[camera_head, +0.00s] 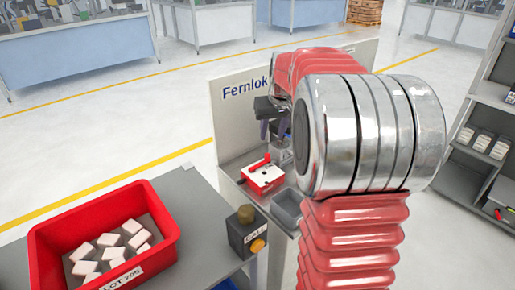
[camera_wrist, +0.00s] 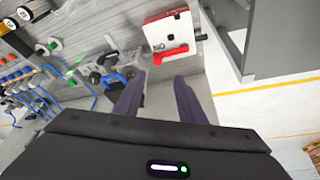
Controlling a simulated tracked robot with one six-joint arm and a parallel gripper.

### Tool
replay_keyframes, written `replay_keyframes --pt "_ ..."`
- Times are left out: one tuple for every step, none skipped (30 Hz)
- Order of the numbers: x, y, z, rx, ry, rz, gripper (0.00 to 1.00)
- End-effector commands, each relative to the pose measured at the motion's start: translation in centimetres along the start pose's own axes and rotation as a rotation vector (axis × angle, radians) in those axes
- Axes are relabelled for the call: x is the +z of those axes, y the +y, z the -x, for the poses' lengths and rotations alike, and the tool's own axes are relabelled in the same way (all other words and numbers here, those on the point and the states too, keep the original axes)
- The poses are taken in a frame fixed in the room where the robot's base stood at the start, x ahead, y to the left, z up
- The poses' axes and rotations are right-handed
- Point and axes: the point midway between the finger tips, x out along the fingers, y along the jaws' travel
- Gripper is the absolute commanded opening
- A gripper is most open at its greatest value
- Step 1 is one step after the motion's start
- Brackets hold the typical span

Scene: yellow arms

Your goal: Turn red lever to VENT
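The red lever (camera_head: 256,163) sits on top of a small box (camera_head: 264,178) with a white top and red sides, on the grey bench below the "Fernlok" panel. In the head view the lever slants across the box top. In the wrist view the box (camera_wrist: 168,28) is at the upper middle, with a red bar (camera_wrist: 170,54) along its lower side. No VENT marking is legible. My gripper (camera_head: 273,129) is above and behind the box, apart from it. In the wrist view my gripper (camera_wrist: 158,84) has its two dark fingers spread with nothing between them.
A grey bin (camera_head: 288,208) stands right of the box, partly hidden by my arm. The Fernlok panel (camera_head: 228,108) rises behind. Tools and cables (camera_wrist: 40,75) lie left in the wrist view.

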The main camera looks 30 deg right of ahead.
Motion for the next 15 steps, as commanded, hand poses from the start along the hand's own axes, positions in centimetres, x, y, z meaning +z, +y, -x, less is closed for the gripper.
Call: replay_keyframes --pt "-0.23 0.43 -0.32 0.001 -0.001 -0.004 0.36" --pt "-0.32 0.55 -0.42 0.002 -0.001 -0.005 0.36" --pt "-0.40 0.63 -0.48 0.002 -0.001 -0.005 0.36" --pt "-0.43 0.64 -0.50 0.002 -0.001 -0.005 0.36" --pt "-0.44 0.61 -0.50 0.001 -0.001 -0.004 0.36" --pt "-0.44 0.55 -0.49 0.001 -0.001 -0.003 0.36" --pt "-0.44 0.51 -0.49 0.001 -0.001 -0.003 0.36" --pt "-0.44 0.47 -0.49 0.001 -0.001 -0.002 0.36" --pt "-0.44 0.42 -0.49 0.000 -0.001 -0.002 0.36" --pt "-0.44 0.39 -0.49 0.000 -0.001 -0.001 0.36" --pt "-0.44 0.37 -0.49 0.000 -0.001 -0.001 0.36" --pt "-0.44 0.34 -0.51 0.000 -0.001 0.000 0.36" --pt "-0.43 0.32 -0.55 0.000 -0.001 0.000 0.36" --pt "-0.43 0.31 -0.61 -0.001 -0.001 0.000 0.36" --pt "-0.42 0.29 -0.74 -0.001 -0.002 0.000 0.36"
